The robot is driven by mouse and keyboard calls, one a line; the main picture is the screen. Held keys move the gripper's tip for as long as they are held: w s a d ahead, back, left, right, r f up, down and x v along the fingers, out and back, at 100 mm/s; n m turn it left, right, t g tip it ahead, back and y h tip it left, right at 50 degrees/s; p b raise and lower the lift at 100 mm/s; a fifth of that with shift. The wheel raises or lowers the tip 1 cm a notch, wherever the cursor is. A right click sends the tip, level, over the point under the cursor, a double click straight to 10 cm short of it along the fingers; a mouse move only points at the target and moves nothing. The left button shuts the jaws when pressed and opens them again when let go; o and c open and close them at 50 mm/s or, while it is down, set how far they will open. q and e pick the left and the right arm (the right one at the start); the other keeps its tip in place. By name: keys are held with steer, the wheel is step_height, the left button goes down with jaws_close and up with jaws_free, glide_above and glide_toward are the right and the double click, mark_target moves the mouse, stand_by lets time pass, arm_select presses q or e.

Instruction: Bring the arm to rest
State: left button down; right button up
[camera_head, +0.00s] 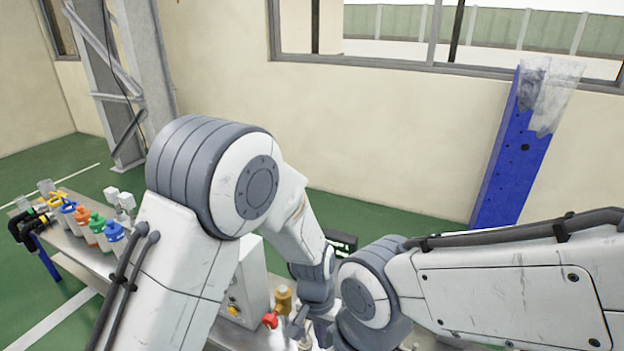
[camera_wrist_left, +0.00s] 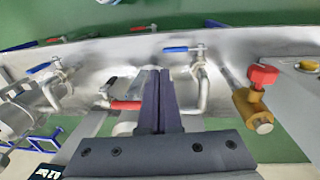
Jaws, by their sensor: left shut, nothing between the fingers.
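My left arm is raised and bent across the middle of the head view, with its forearm sloping down to the bench. My left gripper (camera_head: 298,326) is small and partly hidden there. In the left wrist view its two dark fingers (camera_wrist_left: 155,76) are shut together with nothing between them. They are over the metal bench, between a red-handled valve (camera_wrist_left: 126,105) on the left and a blue-handled valve (camera_wrist_left: 182,49) on the right; I cannot tell if they touch anything. My right arm comes in from the right; its gripper is not visible.
A brass valve with a red knob (camera_wrist_left: 262,76) stands at the right in the wrist view. Several coloured fittings (camera_head: 85,222) stand on the bench (camera_head: 72,262) at left. A blue panel (camera_head: 512,160) leans against the wall.

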arm_select(q)
steer(key=s+a+r+m, duration=0.1)
steer(key=s+a+r, duration=0.3)
steer(key=s+r, duration=0.45)
steer(key=s+a+r+m, duration=0.1)
steer(key=s+a+r, duration=0.3)
steer(key=s+r, duration=0.45)
step_height(320, 180, up, 11)
steer(key=p, duration=1.2)
steer(key=shift+s+t, duration=0.15)
steer(key=shift+t, duration=0.15)
arm_select(e)
step_height(320, 180, up, 12)
arm_select(q)
steer(key=shift+d, duration=0.1)
